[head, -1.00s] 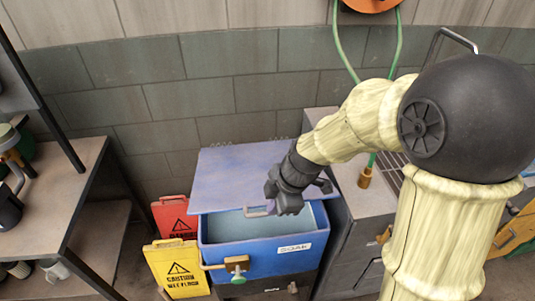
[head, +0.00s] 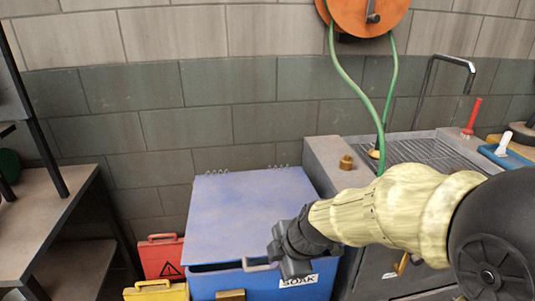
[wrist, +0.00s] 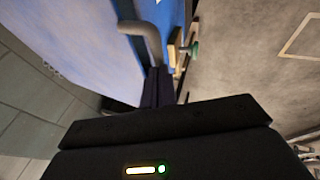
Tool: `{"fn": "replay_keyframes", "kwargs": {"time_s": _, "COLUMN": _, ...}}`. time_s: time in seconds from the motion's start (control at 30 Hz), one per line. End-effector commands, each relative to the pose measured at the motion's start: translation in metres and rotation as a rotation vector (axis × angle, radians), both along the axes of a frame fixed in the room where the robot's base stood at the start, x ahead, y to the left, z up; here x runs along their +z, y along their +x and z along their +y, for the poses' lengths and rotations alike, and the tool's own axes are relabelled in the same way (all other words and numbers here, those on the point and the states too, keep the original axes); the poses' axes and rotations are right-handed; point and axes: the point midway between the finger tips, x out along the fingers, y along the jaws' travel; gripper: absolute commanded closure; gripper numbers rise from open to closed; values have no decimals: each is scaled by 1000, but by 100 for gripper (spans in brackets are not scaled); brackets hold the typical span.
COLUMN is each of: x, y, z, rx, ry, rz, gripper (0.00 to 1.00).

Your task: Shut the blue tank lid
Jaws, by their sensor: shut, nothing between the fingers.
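The blue tank lid (head: 245,212) lies almost flat over the blue tank (head: 212,283), hinged at the wall side. A thin dark gap shows under its front edge at the left. The grey lid handle (head: 258,266) sticks out at the front edge. My gripper (head: 282,262) is shut and empty, at the lid's front edge just right of the handle. In the wrist view the shut fingers (wrist: 158,88) are close beside the handle (wrist: 142,38) and the lid (wrist: 70,50). I cannot tell whether they touch.
A red caution sign (head: 160,257) and a yellow one (head: 155,291) stand left of the tank. A dark shelf (head: 45,200) is at the left. A grey sink counter (head: 325,165) adjoins on the right. A green hose (head: 355,80) hangs from an orange reel (head: 368,18).

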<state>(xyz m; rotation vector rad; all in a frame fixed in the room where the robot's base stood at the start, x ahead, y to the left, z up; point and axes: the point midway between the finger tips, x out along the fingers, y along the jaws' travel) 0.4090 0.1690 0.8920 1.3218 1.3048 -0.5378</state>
Motion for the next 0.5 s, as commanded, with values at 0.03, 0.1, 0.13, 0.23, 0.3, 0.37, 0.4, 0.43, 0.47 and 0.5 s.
{"fn": "replay_keyframes", "kwargs": {"time_s": 0.03, "x": -14, "y": 1, "z": 0, "rx": -1, "ry": 0, "rz": -2, "gripper": 100}}
{"fn": "replay_keyframes", "kwargs": {"time_s": 0.1, "x": -21, "y": 1, "z": -1, "rx": 0, "ry": 0, "rz": -1, "gripper": 100}}
{"fn": "replay_keyframes", "kwargs": {"time_s": 0.13, "x": -25, "y": 1, "z": -1, "rx": 0, "ry": 0, "rz": -1, "gripper": 100}}
{"fn": "replay_keyframes", "kwargs": {"time_s": 0.23, "x": -34, "y": 1, "z": -1, "rx": -1, "ry": 0, "rz": 0, "gripper": 100}}
{"fn": "replay_keyframes", "kwargs": {"time_s": 0.3, "x": -40, "y": 1, "z": -1, "rx": 0, "ry": 0, "rz": 1, "gripper": 100}}
{"fn": "replay_keyframes", "kwargs": {"time_s": 0.37, "x": -45, "y": 1, "z": -1, "rx": 1, "ry": 1, "rz": 1, "gripper": 100}}
{"fn": "replay_keyframes", "kwargs": {"time_s": 0.4, "x": -47, "y": 1, "z": -1, "rx": 2, "ry": 0, "rz": 1, "gripper": 100}}
{"fn": "replay_keyframes", "kwargs": {"time_s": 0.43, "x": -49, "y": 2, "z": -1, "rx": 1, "ry": -1, "rz": 1, "gripper": 100}}
{"fn": "replay_keyframes", "kwargs": {"time_s": 0.47, "x": -51, "y": 2, "z": -1, "rx": 1, "ry": -1, "rz": 1, "gripper": 100}}
{"fn": "replay_keyframes", "kwargs": {"time_s": 0.5, "x": -52, "y": 2, "z": -1, "rx": 1, "ry": -1, "rz": 1, "gripper": 100}}
